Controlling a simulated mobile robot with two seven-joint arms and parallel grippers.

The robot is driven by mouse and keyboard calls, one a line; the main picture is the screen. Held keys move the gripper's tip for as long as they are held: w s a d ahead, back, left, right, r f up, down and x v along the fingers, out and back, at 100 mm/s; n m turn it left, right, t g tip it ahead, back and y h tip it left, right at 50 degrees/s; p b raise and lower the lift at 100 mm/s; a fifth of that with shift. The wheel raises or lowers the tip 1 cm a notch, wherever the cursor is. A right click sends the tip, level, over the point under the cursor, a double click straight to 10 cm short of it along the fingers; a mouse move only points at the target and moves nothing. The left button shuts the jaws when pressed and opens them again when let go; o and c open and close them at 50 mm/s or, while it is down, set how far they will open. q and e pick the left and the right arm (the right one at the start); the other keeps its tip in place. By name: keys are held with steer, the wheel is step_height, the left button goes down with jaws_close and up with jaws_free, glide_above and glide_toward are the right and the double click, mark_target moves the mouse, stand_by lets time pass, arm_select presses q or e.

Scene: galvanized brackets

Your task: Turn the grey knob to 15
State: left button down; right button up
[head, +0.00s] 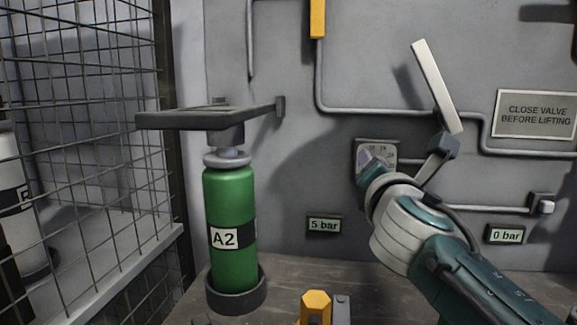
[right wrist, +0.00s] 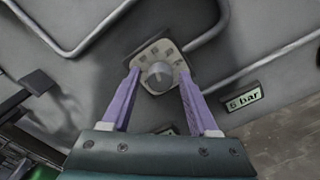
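The grey knob (right wrist: 158,75) sits on a light square dial plate (right wrist: 149,52) on the wall, in the middle of the right wrist view. In the head view the plate (head: 388,147) shows, but the gripper hides most of the knob. The dial marks are too small to read. My right gripper (right wrist: 159,76) is open, its purple fingers on either side of the knob with a visible gap at each side. In the head view my right gripper (head: 366,160) reaches the plate from the lower right. My left gripper is not in view.
A green cylinder (head: 230,248) labelled A2 stands in a dark ring holder beneath a grey bracket (head: 200,119). Pipes run along the wall. Readouts show 5 bar (head: 324,225) and 0 bar (head: 506,235). A wire cage (head: 85,140) stands left; an orange part (head: 315,305) is in front.

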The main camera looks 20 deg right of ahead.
steer(key=shift+o, duration=0.4)
steer(key=shift+s, duration=0.1)
steer(key=p+v, duration=0.1)
steer(key=v, duration=0.9)
steer(key=shift+d, duration=0.1)
